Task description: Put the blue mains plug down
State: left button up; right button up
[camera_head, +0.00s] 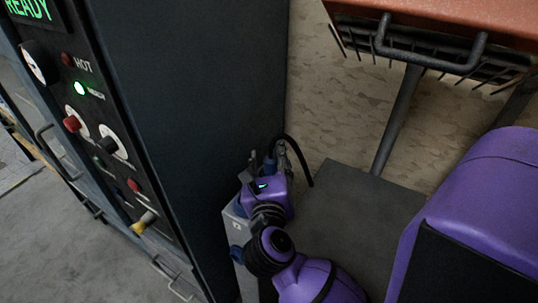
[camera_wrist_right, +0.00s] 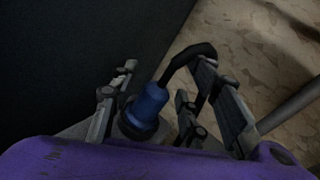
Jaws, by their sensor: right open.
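The blue mains plug (camera_wrist_right: 148,104) stands between the spread fingers of my right gripper (camera_head: 268,156) in the right wrist view. A black cable curves from its top over to the right. In the head view only a little of the plug (camera_head: 270,165) shows behind the gripper. My right gripper is open, with its fingers around the plug and not closed on it. The plug is at the top of a grey box (camera_head: 238,229) beside the dark cabinet; its lower end is hidden, so I cannot tell what it rests on. My left gripper is not in view.
The tall dark cabinet (camera_head: 210,100) with knobs and lamps stands close on the left. A grey flat surface (camera_head: 360,220) lies right of the gripper. An orange-topped rack (camera_head: 450,25) with a dark handle is at upper right. A blue fitting (camera_head: 236,254) is on the box's side.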

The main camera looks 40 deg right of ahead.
jog(key=b+v, duration=0.2)
jog(key=v, duration=0.8)
jog(key=shift+s, duration=0.35)
jog(key=shift+a, duration=0.1)
